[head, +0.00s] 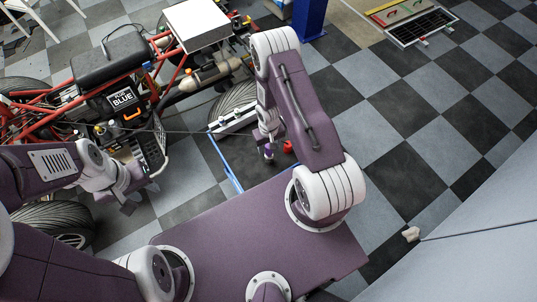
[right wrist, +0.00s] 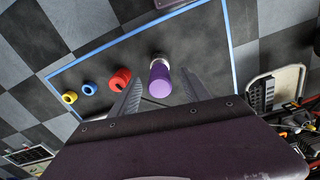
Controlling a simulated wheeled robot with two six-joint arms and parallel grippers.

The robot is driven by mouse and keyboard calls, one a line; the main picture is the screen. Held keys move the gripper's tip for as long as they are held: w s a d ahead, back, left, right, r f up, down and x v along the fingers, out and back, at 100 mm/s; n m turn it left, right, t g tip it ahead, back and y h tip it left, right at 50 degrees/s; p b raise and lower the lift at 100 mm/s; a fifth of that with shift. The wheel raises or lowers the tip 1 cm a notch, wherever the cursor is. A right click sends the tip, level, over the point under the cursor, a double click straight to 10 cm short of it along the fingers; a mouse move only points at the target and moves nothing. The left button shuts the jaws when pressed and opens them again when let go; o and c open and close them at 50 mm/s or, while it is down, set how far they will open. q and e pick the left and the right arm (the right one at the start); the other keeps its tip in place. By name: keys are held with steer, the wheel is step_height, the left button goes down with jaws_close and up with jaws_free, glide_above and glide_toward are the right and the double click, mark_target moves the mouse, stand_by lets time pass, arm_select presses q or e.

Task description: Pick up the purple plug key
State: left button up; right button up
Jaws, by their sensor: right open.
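The purple plug key (right wrist: 160,82) has a purple top and a paler, whitish part; in the right wrist view it stands on the dark mat. It also shows small in the head view (head: 268,154), under my right gripper. My right gripper (right wrist: 162,74) is open, with one finger on each side of the purple key and visible gaps between. Whether the fingertips reach down level with the key cannot be told. My left gripper (head: 128,188) is by the red-framed vehicle at the left, far from the key; its jaw opening is unclear.
A red key (right wrist: 119,79), a blue key (right wrist: 88,88) and a yellow key (right wrist: 69,97) stand in a row beside the purple one. Blue tape (right wrist: 230,45) edges the dark mat. The red-framed vehicle (head: 165,95) stands close at the left. Checkered floor lies open to the right.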

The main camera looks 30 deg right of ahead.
step_height(320, 180, down, 3)
steer(key=shift+r+b, duration=0.1)
steer(key=shift+b, duration=1.05)
steer(key=shift+d+r, duration=0.1)
steer(key=c, duration=1.2)
steer(key=shift+r, duration=0.1)
